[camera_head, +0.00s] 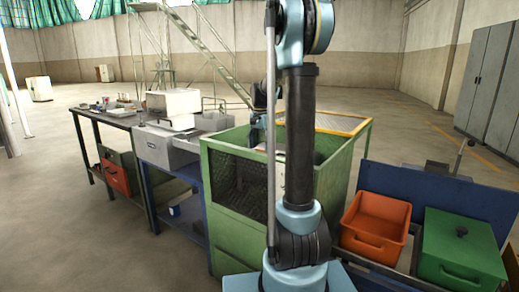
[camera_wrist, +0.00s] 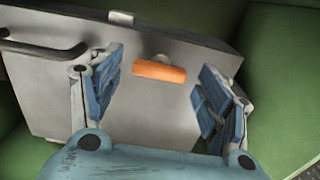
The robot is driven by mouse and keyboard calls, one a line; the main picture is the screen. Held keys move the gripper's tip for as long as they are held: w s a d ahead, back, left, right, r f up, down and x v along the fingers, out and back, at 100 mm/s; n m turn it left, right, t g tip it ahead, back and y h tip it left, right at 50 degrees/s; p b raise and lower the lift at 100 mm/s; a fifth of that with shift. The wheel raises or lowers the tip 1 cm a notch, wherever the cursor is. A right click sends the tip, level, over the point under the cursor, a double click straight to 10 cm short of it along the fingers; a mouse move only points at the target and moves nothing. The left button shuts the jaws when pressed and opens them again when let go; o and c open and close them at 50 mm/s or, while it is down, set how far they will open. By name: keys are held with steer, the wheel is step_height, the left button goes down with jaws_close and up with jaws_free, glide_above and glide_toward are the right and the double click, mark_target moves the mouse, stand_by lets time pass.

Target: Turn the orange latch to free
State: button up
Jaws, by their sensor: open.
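The orange latch (camera_wrist: 159,72) is a short bar on the face of a grey metal box door, in the middle of the wrist view. It lies nearly level, tilted slightly down to the right. My gripper (camera_wrist: 155,95) is open, with one blue-padded finger to the left of the latch and one to the right. Neither finger visibly touches it. The grey door (camera_wrist: 130,115) fills most of the wrist view, with a bar handle at its left. In the head view my arm hides the latch and most of the gripper.
A green mesh-sided enclosure (camera_head: 225,170) surrounds the work area. An orange bin (camera_head: 376,222) and a green lidded box (camera_head: 462,245) stand at the right. A workbench (camera_head: 110,118) stands at the left, and open floor lies behind.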

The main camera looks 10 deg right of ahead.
steer(key=shift+f, duration=0.15)
steer(key=shift+c, duration=0.2)
steer(key=c, duration=1)
